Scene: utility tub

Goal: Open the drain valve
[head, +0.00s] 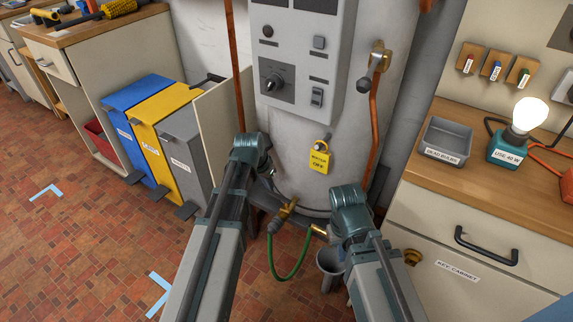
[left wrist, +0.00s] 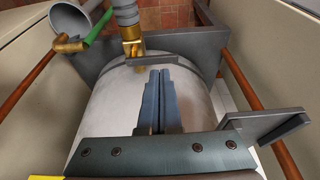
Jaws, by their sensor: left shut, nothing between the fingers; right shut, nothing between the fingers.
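The brass drain valve (head: 286,212) sits low on the front of the pale cylindrical tank (head: 305,165), with a green hose (head: 274,262) below it. In the left wrist view the brass valve (left wrist: 131,48) shows just beyond the fingertips, with a grey bar beside it; I cannot tell if that bar is its handle. My left gripper (head: 267,178) is shut and empty, above and left of the valve; its fingers (left wrist: 160,75) point toward it, and contact is unclear. My right gripper (head: 348,200) is shut and empty, right of the valve, its fingertips mostly hidden.
A yellow tag (head: 319,158) hangs on the tank below the control panel (head: 300,55). A grey funnel (head: 331,263) stands below, near the right arm. Copper pipes (head: 371,130) run beside the tank. Bins (head: 185,145) stand left, a drawer cabinet (head: 480,250) right. Floor at left is clear.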

